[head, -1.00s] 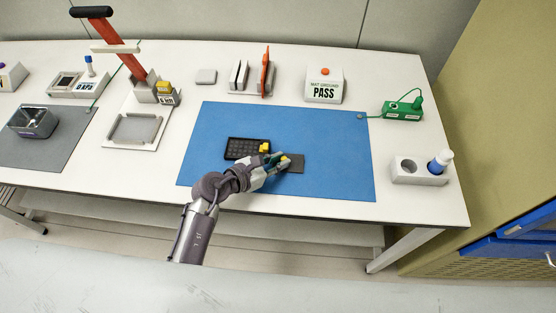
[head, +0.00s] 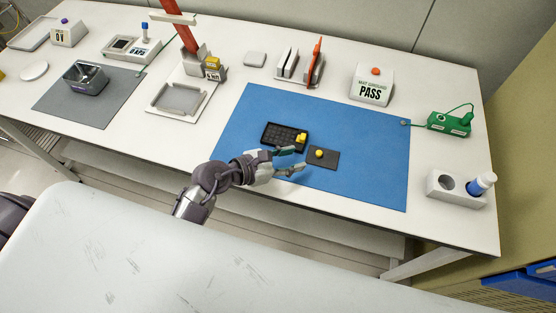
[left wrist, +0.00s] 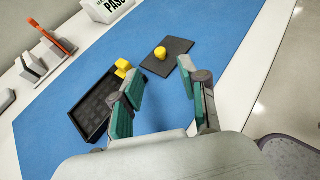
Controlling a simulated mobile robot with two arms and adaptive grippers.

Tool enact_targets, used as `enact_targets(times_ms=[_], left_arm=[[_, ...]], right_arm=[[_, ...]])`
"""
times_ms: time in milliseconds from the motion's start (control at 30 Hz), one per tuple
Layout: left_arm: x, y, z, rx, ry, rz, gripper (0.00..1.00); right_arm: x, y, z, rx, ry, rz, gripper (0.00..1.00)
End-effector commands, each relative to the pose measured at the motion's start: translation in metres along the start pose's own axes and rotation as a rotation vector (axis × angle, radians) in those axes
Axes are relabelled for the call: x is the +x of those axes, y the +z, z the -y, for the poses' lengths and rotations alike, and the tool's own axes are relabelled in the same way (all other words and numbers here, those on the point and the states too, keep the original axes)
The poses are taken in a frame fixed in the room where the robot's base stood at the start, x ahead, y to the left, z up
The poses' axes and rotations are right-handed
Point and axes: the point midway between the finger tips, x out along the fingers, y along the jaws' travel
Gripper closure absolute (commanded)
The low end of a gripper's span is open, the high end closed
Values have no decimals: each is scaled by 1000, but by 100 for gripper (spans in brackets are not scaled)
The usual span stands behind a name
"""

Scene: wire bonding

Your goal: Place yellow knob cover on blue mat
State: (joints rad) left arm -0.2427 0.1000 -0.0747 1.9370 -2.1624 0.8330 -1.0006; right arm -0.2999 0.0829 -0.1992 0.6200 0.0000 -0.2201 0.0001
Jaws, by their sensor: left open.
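A small rounded yellow piece (head: 319,153), which looks like the knob cover, rests on a dark square pad (head: 329,162) on the blue mat (head: 375,150). In the left wrist view the yellow piece (left wrist: 160,53) sits on the pad (left wrist: 180,46), beyond my fingertips. My left gripper (head: 297,160) is open and empty, just left of the pad; its parted fingers show in the left wrist view (left wrist: 159,72). A black compartment tray (head: 277,137) lies left of the pad, with blocky yellow pieces (head: 302,138) at its right end. My right gripper is not in view.
A white PASS box (head: 372,84), a green device (head: 449,123) and a holder with a blue-and-white bottle (head: 457,190) stand around the mat. A rack with an orange tool (head: 315,65) is behind it. The mat's right part is clear.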

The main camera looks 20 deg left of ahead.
Motion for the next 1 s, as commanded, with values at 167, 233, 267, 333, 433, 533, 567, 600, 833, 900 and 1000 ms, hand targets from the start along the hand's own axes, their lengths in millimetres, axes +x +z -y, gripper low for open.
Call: enact_targets(times_ms=[167,233,267,333,433,533,567,600,833,900,1000], left_arm=[[-31,-2,0,1,1,-2,57],[-38,-1,0,0,1,-1,57],[-41,-1,0,0,1,-1,57],[-45,0,0,1,1,0,57],[-47,0,0,0,0,1,57],[-47,0,0,0,0,1,57],[-47,0,0,0,0,1,57],[-46,0,0,0,0,1,57],[-46,0,0,0,0,1,57],[-46,1,0,-1,0,1,57],[-47,9,-1,-32,12,40,57]], right_arm=[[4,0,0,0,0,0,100],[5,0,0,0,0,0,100],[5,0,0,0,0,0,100],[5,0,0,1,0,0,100],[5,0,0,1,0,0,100],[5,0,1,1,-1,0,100],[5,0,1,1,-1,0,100],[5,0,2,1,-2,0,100],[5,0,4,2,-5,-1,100],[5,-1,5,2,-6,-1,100],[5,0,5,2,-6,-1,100]])
